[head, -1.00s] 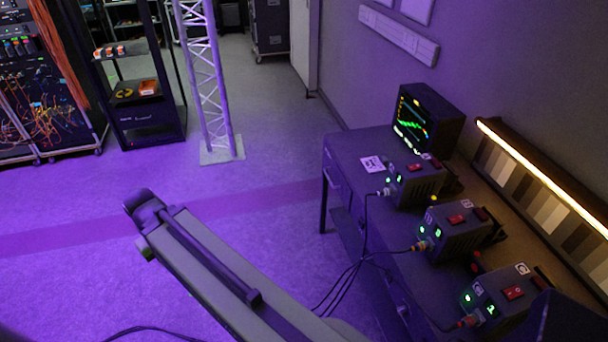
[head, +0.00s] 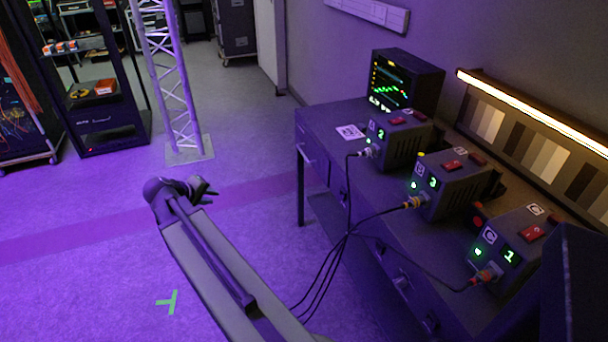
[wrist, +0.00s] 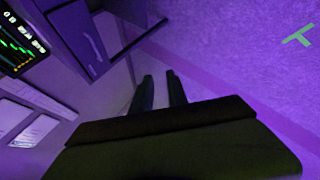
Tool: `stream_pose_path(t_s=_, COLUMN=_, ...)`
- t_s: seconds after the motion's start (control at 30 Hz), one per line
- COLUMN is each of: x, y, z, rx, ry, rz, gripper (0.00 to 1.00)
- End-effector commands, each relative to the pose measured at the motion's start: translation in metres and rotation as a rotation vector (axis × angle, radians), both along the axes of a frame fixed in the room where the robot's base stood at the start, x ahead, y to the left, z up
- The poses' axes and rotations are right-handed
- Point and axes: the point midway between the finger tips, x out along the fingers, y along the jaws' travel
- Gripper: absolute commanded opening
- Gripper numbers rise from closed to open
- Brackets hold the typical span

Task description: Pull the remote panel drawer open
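The dark desk (head: 330,125) has drawer fronts along its side facing my arm. One drawer (head: 318,168) with a pale bar handle (head: 306,154) is near the desk's far end and looks closed. A drawer front (wrist: 78,32) with a bar handle (wrist: 92,46) also shows at upper left in the wrist view. Another handle (head: 402,283) is on the nearer part of the desk. No label marks which is the remote panel drawer. My gripper (head: 212,187) is left of the desk, over open floor, clear of the handles. Its two fingers (wrist: 160,76) are apart and empty.
Three switch boxes (head: 455,185) stand on the desk, and black cables (head: 345,237) hang down its front near my arm. A monitor (head: 405,80) is at the back. A truss tower (head: 170,75) stands beyond my gripper.

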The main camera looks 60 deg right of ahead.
Motion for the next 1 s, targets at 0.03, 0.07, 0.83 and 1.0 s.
stream_pose_path(t_s=0.03, x=-0.002, y=-0.029, z=-0.034, rx=-0.066, ry=-0.003, rz=-0.01, gripper=0.19)
stream_pose_path(t_s=0.07, x=-0.003, y=-0.045, z=-0.038, rx=-0.108, ry=-0.004, rz=-0.012, gripper=0.19)
stream_pose_path(t_s=0.83, x=-0.072, y=-0.305, z=-0.132, rx=-0.946, ry=0.307, rz=0.103, gripper=0.19)
stream_pose_path(t_s=1.0, x=-0.074, y=-0.312, z=-0.13, rx=-0.977, ry=0.335, rz=0.118, gripper=0.19)
